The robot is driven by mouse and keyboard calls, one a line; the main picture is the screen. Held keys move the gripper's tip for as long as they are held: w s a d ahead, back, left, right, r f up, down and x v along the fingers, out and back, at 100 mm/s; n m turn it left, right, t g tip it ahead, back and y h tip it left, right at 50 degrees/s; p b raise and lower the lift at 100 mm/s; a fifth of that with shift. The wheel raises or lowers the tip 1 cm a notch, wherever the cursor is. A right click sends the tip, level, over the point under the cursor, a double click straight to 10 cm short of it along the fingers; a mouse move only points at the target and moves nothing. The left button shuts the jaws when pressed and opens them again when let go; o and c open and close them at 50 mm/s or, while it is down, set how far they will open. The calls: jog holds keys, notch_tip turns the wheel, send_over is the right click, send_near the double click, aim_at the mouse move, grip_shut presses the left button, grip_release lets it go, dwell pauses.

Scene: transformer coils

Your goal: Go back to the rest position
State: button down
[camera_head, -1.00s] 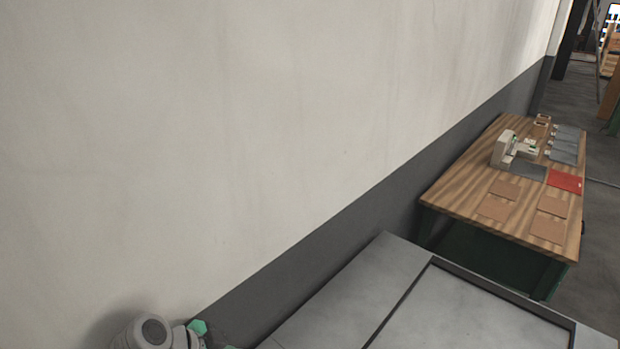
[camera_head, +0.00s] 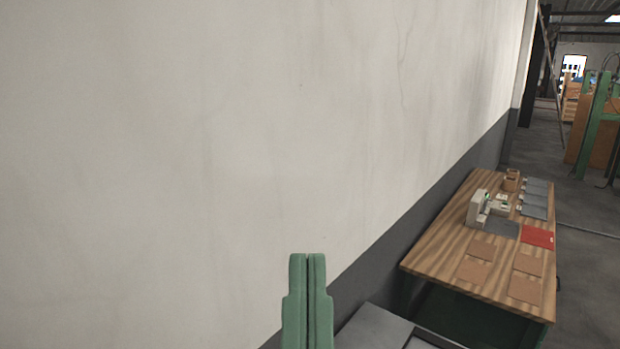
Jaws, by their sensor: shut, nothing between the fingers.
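My gripper (camera_head: 307,258) shows at the bottom middle of the head view. Its two green fingers point upward and lie against each other, shut with nothing between them. It stands in front of the pale wall (camera_head: 190,150), left of the wooden table, and touches nothing that I can see. The rest of my arm is below the picture.
A wooden table (camera_head: 440,262) at the right carries a white device (camera_head: 480,208), brown squares (camera_head: 482,250), a red sheet (camera_head: 538,237) and several grey plates (camera_head: 534,198). A grey surface (camera_head: 372,331) lies at the bottom. Open floor (camera_head: 590,285) is at the right.

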notch_tip(320, 180, up, 18)
jog(key=p, duration=1.4)
jog(key=c, duration=2.1)
grip_release()
